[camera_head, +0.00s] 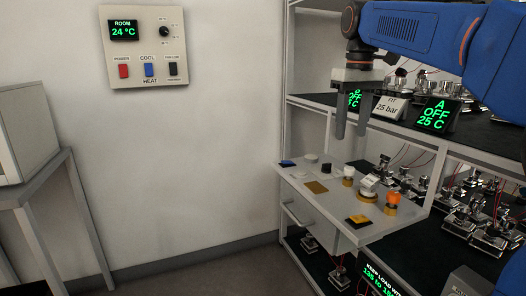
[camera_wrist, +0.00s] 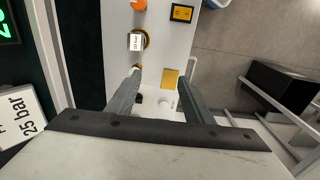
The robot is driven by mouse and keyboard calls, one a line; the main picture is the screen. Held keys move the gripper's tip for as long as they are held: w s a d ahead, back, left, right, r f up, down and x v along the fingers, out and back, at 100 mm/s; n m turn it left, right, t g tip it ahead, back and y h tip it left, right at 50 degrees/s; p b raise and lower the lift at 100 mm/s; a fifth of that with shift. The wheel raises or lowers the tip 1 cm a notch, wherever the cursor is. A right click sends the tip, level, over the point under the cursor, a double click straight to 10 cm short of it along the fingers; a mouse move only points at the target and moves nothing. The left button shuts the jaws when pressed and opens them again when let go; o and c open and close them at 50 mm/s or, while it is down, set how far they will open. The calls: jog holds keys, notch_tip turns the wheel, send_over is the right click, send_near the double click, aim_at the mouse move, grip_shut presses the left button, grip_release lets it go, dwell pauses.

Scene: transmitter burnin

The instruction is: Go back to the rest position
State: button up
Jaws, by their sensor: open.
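My gripper (camera_head: 352,128) hangs from my blue arm at the upper right of the head view, fingers pointing down. It is above the white panel ledge (camera_head: 316,212) and in front of the shelf. Its two fingers are apart with nothing between them. In the wrist view my gripper (camera_wrist: 158,88) is also open, with the ledge and its small parts below. It appears apart from the parts on the ledge.
The ledge carries a white fitting (camera_head: 369,186), an orange-topped part (camera_head: 393,200) and a yellow-black switch (camera_head: 358,221). Shelves with several metal transmitters and a display (camera_head: 434,116) stand right. A wall thermostat panel (camera_head: 145,46) hangs left. Floor (camera_head: 215,277) left of the shelf is clear.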

jog(key=s+d+f+m+t, duration=0.2)
jog(key=s+d+f, duration=0.1)
jog(key=s+f, duration=1.1)
jog(key=s+d+f+m+t, duration=0.2)
jog(key=s+d+f, duration=0.1)
jog(key=s+f, duration=1.1)
notch_tip(320, 180, down, 2)
jog(key=shift+s+f, duration=0.15)
jog(key=shift+s, duration=0.05)
